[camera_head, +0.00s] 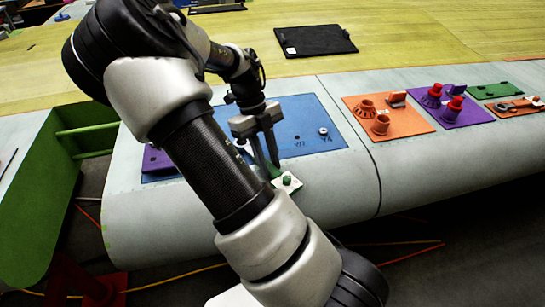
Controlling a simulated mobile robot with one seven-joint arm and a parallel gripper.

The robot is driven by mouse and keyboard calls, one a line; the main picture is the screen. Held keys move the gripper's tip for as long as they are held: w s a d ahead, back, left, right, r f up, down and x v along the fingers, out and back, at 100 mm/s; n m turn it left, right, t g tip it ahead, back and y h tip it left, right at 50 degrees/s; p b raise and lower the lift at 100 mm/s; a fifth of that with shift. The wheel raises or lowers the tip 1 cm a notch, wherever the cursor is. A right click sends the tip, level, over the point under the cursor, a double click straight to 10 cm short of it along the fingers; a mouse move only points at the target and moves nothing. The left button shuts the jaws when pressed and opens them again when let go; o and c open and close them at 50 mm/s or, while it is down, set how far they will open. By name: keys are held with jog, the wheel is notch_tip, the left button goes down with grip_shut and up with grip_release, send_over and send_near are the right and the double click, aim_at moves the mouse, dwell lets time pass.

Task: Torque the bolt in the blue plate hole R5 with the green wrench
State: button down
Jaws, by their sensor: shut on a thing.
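The blue plate (305,112) lies on the pale wing skin, partly hidden behind my arm. A small bolt or washer (323,132) shows near its right edge. The faint labels are too small to read surely, and I cannot make out hole R5 or its bolt. My gripper (270,163) points down at the plate's front edge, shut on a green piece, which looks like the green wrench (274,172). Most of the wrench is hidden. A white block with a green knob (287,182) is just right of and below the fingertips; I cannot tell whether they touch.
An orange plate (413,124) with orange parts, a purple plate (468,116) with red parts, and a green plate (490,91) lie to the right. A purple piece (156,160) lies at left. A black tray (315,41) lies behind. The wing's front edge curves down.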

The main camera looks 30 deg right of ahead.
dwell(0.3)
jog(key=shift+s+a+m+y, duration=0.1)
jog(key=shift+a+m+y, duration=0.4)
jog(key=shift+a+m, duration=0.75)
jog(key=shift+a, duration=0.1)
jog(key=shift+a+m, duration=0.25)
jog(key=shift+r, duration=0.1)
